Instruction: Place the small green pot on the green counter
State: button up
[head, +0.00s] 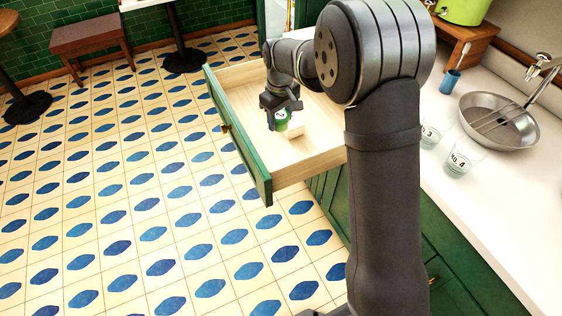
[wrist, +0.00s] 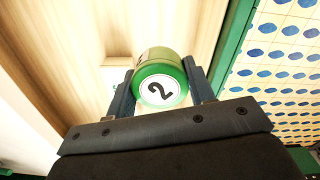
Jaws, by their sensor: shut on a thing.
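The small green pot (head: 282,122) has a white round label with a black 2, which faces the camera in the wrist view (wrist: 160,88). My gripper (head: 280,108) is shut on the pot, with one finger on each side of it in the wrist view (wrist: 160,72). It holds the pot over the open wooden drawer (head: 318,164); whether the pot touches the drawer's inside cannot be told. The counter (head: 480,225) at the right has a white top and green fronts (head: 440,240). I see no green-topped counter.
The drawer has a green front (head: 240,145) and raised walls. A pale wooden piece (head: 297,131) lies beside the pot.

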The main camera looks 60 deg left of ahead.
send_over(280, 161)
notch_tip(280, 161, down, 7)
jog(key=shift+r, duration=0.2)
jog(key=shift+f, duration=0.1)
notch_tip(280, 161, down, 9)
jog(key=shift+f, duration=0.2)
dwell(0.4)
jog(key=shift+f, duration=0.15)
jog(key=o, duration=1.1)
jog(key=shift+c, duration=0.2)
jog(key=shift+o, duration=0.4)
notch_tip(280, 161, up, 17)
jog(key=shift+w+r, duration=0.15)
